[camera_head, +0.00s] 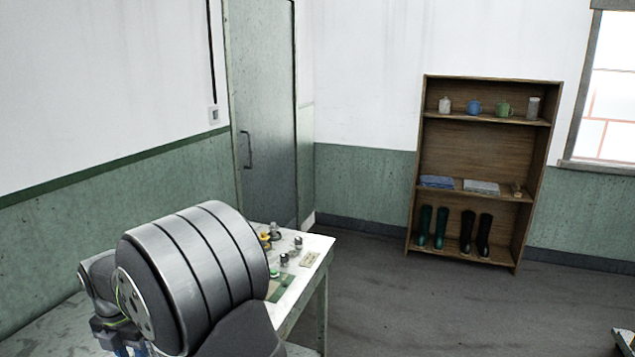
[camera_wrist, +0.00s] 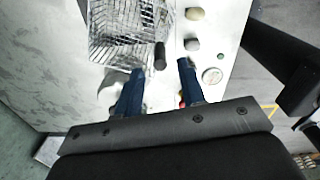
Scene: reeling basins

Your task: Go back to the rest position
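In the wrist view my gripper (camera_wrist: 160,68) has its two blue fingers apart, with a clear gap and nothing held between them. A short dark cylinder (camera_wrist: 160,55) shows just beyond the fingertips. In the head view my thick grey arm link fills the lower left and hides most of the gripper; only some blue parts show low at the left edge of the arm. I cannot tell the gripper's exact height above the table.
A pale worktable (camera_head: 318,262) carries several small knobs or jars and a green patch (camera_head: 281,288). In the wrist view a wire basket (camera_wrist: 118,32) and rounded stones or cocoons (camera_wrist: 192,45) lie past the fingers. A wooden shelf (camera_head: 470,140) stands far off across open floor (camera_head: 400,300).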

